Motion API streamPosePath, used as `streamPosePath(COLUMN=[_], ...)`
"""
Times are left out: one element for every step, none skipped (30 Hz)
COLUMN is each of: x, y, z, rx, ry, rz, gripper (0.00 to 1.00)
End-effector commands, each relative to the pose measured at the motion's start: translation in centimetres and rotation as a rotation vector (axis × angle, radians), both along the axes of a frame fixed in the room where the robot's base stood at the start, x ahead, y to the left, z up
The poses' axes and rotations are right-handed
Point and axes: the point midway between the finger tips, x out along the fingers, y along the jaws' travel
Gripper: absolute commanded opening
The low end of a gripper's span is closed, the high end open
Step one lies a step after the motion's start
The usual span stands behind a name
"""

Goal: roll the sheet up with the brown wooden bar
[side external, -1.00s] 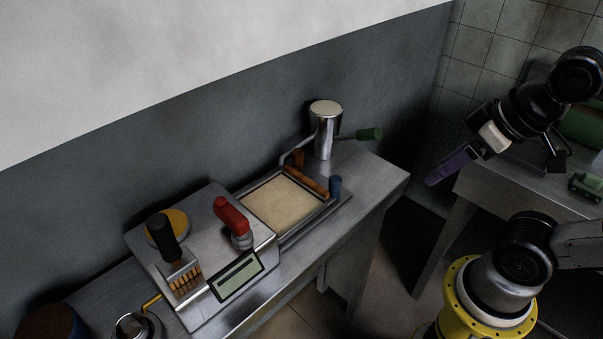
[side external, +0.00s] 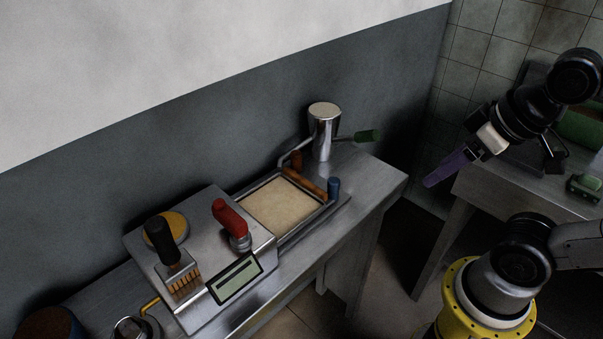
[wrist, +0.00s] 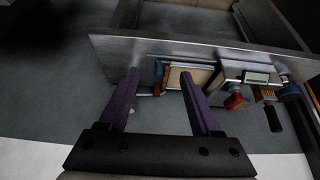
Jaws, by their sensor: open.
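The pale beige sheet (side external: 283,203) lies flat in a shallow metal tray (side external: 325,212) on the steel bench. The brown wooden bar (side external: 306,182) lies across the sheet's far right end. In the wrist view the sheet (wrist: 188,77) shows small between my fingers, far beyond them. My gripper (side external: 428,184) is at the right in the side view, in the air, well apart from the bench's right end. Its two purple fingers (wrist: 158,75) are apart with nothing between them.
A blue post (side external: 334,188) stands beside the bar. Another bench (side external: 470,192) is at right.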

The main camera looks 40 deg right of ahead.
Motion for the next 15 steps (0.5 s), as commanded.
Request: streamPosePath(x=[0.0, 0.0, 0.0, -0.1, -0.2, -0.4, -0.3, -0.1, 0.4, 0.8, 1.3, 2.1, 2.7, 3.4, 4.4], y=[0.0, 0.0, 0.0, 0.0, 0.0, 0.0, 0.0, 0.0, 0.0, 0.0, 0.0, 0.0, 0.0, 0.0, 0.0], z=[0.0, 0.0, 0.0, 0.0, -0.1, -0.1, 0.4, 1.3, 2.4, 3.2, 3.9, 4.9, 5.7, 6.4, 7.3], rx=[0.0, 0.002, 0.007, 0.012, 0.02, 0.034, 0.047, 0.063, 0.082, 0.096, 0.11, 0.127, 0.138, 0.15, 0.164], ry=[0.0, 0.0, 0.001, 0.004, 0.011, 0.021, 0.017, 0.008, 0.001, 0.002, 0.005, 0.012, 0.016, 0.023, 0.033], rz=[-0.001, -0.004, -0.012, -0.023, -0.038, -0.065, -0.09, -0.117, -0.153, -0.179, -0.205, -0.239, -0.263, -0.287, -0.319], gripper=[0.65, 0.65, 0.65, 0.65, 0.65, 0.65, 0.65, 0.65, 0.65, 0.65, 0.65, 0.65, 0.65, 0.65, 0.65])
